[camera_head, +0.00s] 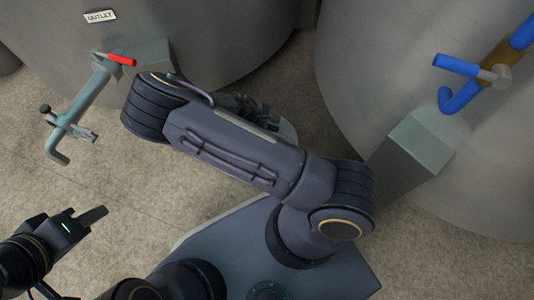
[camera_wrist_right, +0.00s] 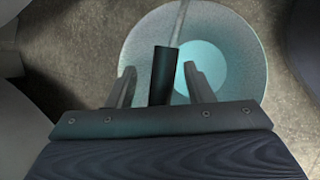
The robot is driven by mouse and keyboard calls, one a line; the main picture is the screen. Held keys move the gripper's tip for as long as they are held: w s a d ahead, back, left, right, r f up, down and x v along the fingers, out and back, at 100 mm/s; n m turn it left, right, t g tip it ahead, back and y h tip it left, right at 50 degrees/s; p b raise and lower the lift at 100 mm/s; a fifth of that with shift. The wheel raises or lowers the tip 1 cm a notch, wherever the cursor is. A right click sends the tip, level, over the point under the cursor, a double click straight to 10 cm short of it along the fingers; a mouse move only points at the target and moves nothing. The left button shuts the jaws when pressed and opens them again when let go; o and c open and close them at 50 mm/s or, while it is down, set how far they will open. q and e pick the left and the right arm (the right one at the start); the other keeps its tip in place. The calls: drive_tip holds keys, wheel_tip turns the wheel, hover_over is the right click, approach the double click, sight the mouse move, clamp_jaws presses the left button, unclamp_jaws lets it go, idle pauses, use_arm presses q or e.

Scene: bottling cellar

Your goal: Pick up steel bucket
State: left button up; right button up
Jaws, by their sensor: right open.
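The steel bucket (camera_wrist_right: 222,95) is round and pale grey-teal, seen from above in the right wrist view. A dark handle grip (camera_wrist_right: 164,72) stands up over it, with a thin wire running from it. My right gripper (camera_wrist_right: 160,80) is open, one finger on each side of the grip, apart from it. In the head view a pale edge of the bucket (camera_head: 287,130) shows behind my right arm, which hides most of it; the right gripper (camera_head: 258,108) is partly hidden there too. My left gripper (camera_head: 90,216) is at lower left, away from the bucket; its jaw gap is unclear.
Two large steel tanks stand at the back, one at left (camera_head: 215,45) with an outlet pipe and red-handled valve (camera_head: 120,60), one at right (camera_head: 370,60) with blue pipework (camera_head: 460,98). The concrete floor (camera_head: 120,185) is bare at left.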

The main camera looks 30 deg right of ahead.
clamp_jaws()
drive_tip(key=shift+s, duration=0.1)
idle(1.2)
